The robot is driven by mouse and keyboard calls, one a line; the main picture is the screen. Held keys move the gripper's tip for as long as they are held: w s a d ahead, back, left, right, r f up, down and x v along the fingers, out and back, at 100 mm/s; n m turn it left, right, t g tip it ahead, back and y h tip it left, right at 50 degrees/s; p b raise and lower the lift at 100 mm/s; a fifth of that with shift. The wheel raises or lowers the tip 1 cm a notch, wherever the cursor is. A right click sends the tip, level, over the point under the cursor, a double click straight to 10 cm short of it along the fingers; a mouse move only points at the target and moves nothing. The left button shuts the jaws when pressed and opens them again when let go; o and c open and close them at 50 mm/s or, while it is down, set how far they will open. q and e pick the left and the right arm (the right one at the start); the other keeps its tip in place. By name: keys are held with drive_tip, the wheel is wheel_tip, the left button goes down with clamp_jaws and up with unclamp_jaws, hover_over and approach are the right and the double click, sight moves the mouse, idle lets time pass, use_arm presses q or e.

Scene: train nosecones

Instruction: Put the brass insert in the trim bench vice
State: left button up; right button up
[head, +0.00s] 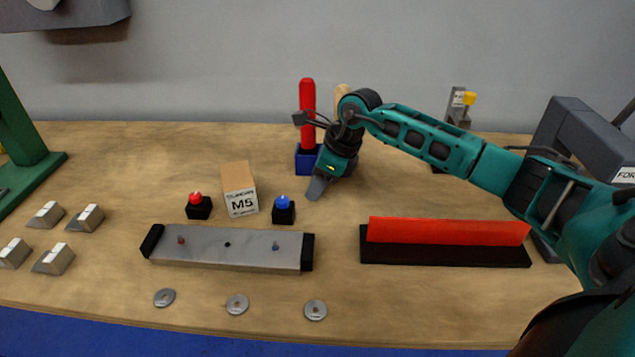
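I cannot make out a brass insert for certain. A small yellow piece (469,98) shows at the top of a grey upright fixture (456,104) at the back right; I cannot tell whether these are the insert and the vice, as my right arm partly hides the fixture. My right gripper (317,188) points down over the back middle of the bench, in front of the blue tool holder and right of the M5 box. Its fingers are seen nearly side-on, so their gap is unclear; nothing shows in them. My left gripper is out of view.
The wooden bench (400,305) holds a grey bar with black ends (228,247), a red strip on a black base (447,232), an M5 box (239,189), red (198,207) and blue (283,211) buttons, washers (237,304), metal blocks (53,260) and a tool holder (305,162).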

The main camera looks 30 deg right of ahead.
drive_tip(key=shift+o, duration=1.2)
drive_tip(key=shift+r, duration=0.1)
